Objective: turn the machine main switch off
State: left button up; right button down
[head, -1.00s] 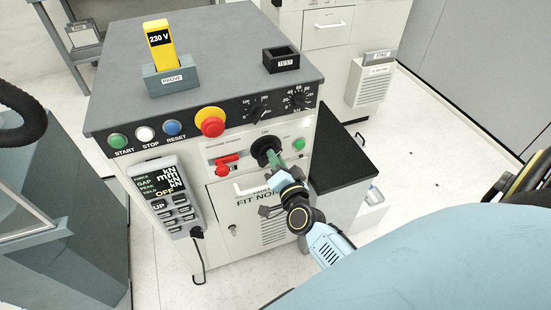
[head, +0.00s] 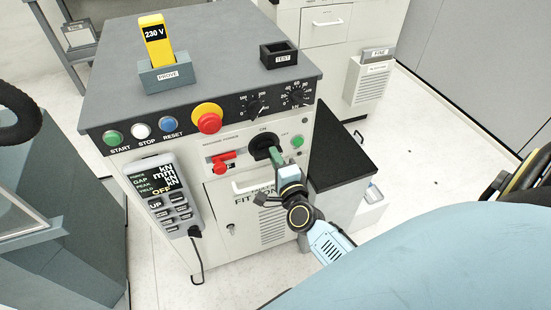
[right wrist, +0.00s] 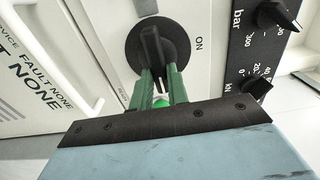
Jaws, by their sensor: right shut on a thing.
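The main switch (head: 264,146) is a black rotary knob on the machine's front panel, with ON printed above it and OFF to its right. My right gripper (head: 277,157), with green fingers, reaches it from the lower right and is shut on its handle. In the right wrist view the knob (right wrist: 153,48) has a raised handle between the tips of the green fingers (right wrist: 160,80). The handle's exact angle is partly hidden by the fingers. ON reads to the right of the knob there. My left gripper is not in view.
A red lever (head: 223,162) sits left of the switch and a green button (head: 297,142) close to its right. A white handle (head: 252,187) juts out below. A red emergency knob (head: 207,118) and a pendant (head: 166,198) are farther left. A black-topped cabinet (head: 345,155) stands right.

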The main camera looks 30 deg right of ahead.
dwell(0.5)
jog(key=c, duration=1.4)
grip_release()
jog(key=shift+o, duration=0.2)
jog(key=shift+s, duration=0.1)
jog(key=v, duration=1.3)
jog(key=shift+a, duration=0.1)
